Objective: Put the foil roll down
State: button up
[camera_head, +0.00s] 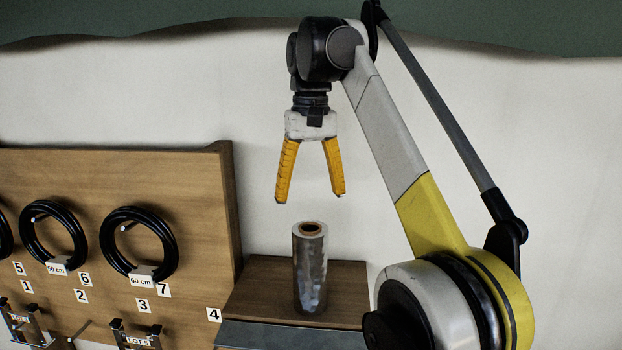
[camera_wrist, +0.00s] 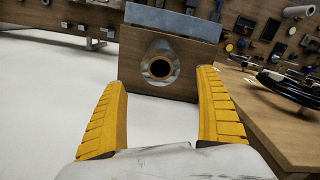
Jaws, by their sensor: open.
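The foil roll (camera_head: 310,270) stands upright on a small brown wooden shelf (camera_head: 255,287) in the head view. It is a silver cylinder with a brown core open at the top. My gripper (camera_head: 311,200) is above the roll with its yellow fingers spread, pointing down and empty. A gap shows between the fingertips and the top of the roll. In the wrist view the roll (camera_wrist: 160,52) appears end-on between the two fingers (camera_wrist: 162,90), beyond their tips, on the wooden shelf (camera_wrist: 205,50).
A wooden board (camera_head: 190,190) to the left carries black coiled hoses (camera_head: 140,208) on pegs and number labels. Its edge stands close to the shelf. A grey strip (camera_head: 285,335) runs along the shelf's front. In the wrist view several tools hang on a panel (camera_wrist: 255,25).

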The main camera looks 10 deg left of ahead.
jog(key=shift+r, duration=0.25)
jog(key=s+d+f+m+t, duration=0.1)
jog(key=s+d+t, duration=0.1)
jog(key=d, duration=0.6)
jog(key=s+d+f+m+t, duration=0.1)
jog(key=s+d+m, duration=0.15)
jog(key=d, duration=0.55)
jog(key=s+d+f+t, duration=0.1)
jog(key=s+d+f, duration=0.3)
jog(key=s+f, duration=0.2)
jog(key=s+d+f+m+t, duration=0.1)
jog(key=s+d+f, duration=0.4)
jog(key=f, duration=0.4)
jog(key=s+d+f+t, duration=0.2)
jog(key=s+d+f, duration=0.2)
jog(key=s+f, duration=0.3)
jog(key=shift+s+d+f+m, duration=0.15)
jog(key=shift+s+f+m, duration=0.2)
jog(key=shift+s, duration=0.2)
